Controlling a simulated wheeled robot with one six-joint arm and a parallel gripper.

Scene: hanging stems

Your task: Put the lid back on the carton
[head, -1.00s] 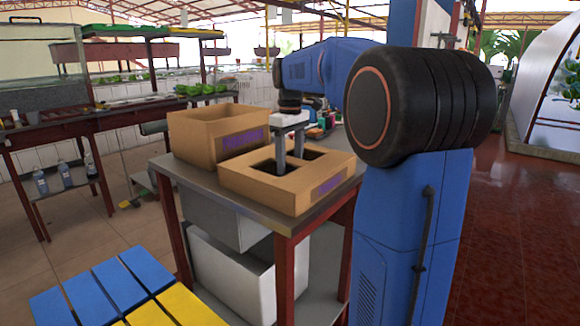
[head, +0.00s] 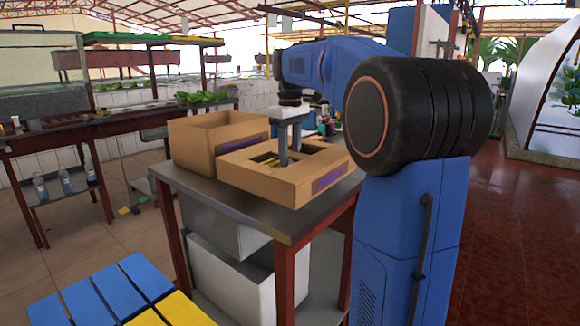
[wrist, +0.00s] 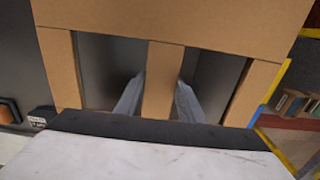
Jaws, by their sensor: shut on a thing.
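The lid (head: 233,173) is a shallow brown cardboard piece with a purple label, two openings and a bar between them. It is held roughly level a little above the metal table, right of the carton. My gripper (head: 290,158) points down, its grey fingers through the openings, shut on the bar. The wrist view shows the fingers on either side of the lid's bar (wrist: 160,85). The carton (head: 190,146) is a taller brown box with an open top, standing on the table at the left. Its inside floor is hidden.
The metal table (head: 266,220) has red legs and white bins (head: 240,280) below. Small coloured items (head: 326,127) stand behind the lid. A blue and yellow slatted surface (head: 110,295) is at the front left. Shelves with green plants (head: 207,97) stand behind.

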